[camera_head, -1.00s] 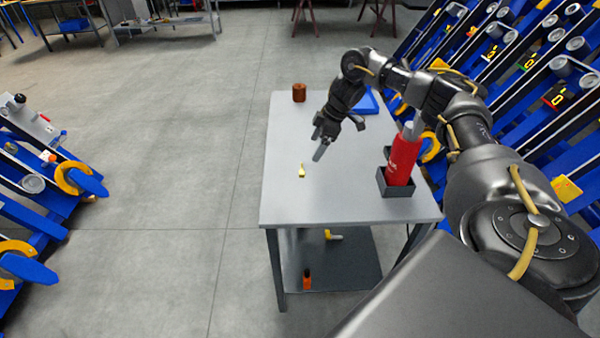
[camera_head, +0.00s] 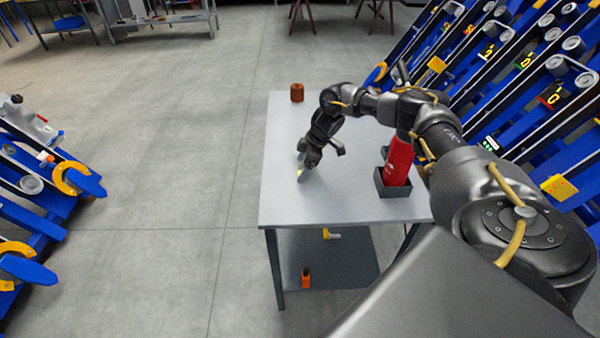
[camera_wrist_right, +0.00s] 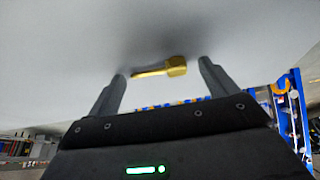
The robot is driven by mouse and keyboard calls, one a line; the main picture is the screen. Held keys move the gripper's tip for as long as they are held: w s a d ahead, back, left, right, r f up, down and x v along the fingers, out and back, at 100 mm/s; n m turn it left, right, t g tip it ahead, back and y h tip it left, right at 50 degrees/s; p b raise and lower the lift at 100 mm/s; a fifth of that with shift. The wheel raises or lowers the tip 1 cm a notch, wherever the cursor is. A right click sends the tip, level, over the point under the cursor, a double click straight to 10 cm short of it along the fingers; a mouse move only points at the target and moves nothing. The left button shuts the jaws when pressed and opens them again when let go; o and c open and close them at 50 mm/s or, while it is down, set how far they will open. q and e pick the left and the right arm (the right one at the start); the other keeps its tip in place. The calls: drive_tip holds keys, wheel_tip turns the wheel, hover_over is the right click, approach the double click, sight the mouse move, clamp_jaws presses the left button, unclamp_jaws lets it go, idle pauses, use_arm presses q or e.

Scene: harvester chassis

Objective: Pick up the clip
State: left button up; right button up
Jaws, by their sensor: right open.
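The clip (camera_wrist_right: 172,68) is a small yellow, gold-looking piece with a thin stem and a thicker end. In the right wrist view it lies on the grey tabletop, just ahead of and between the two open fingers of my right gripper (camera_wrist_right: 161,78). In the head view the right gripper (camera_head: 303,170) is low over the table (camera_head: 285,205) and mostly covers the clip, with a bit of yellow (camera_head: 300,172) showing by the fingers. I cannot tell whether the fingers touch it. My left gripper is not in view.
A red bottle (camera_head: 398,162) stands in a dark holder (camera_head: 393,190) to the right of the gripper. A brown cylinder (camera_head: 297,92) stands at the table's back left corner. The front left of the tabletop is clear. Blue racks (camera_head: 530,110) line the right side.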

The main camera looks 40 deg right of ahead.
drive_tip(key=shift+c, duration=0.2)
drive_tip(key=c, duration=0.9)
drive_tip(key=shift+r, duration=0.1)
drive_tip(key=shift+c, duration=0.2)
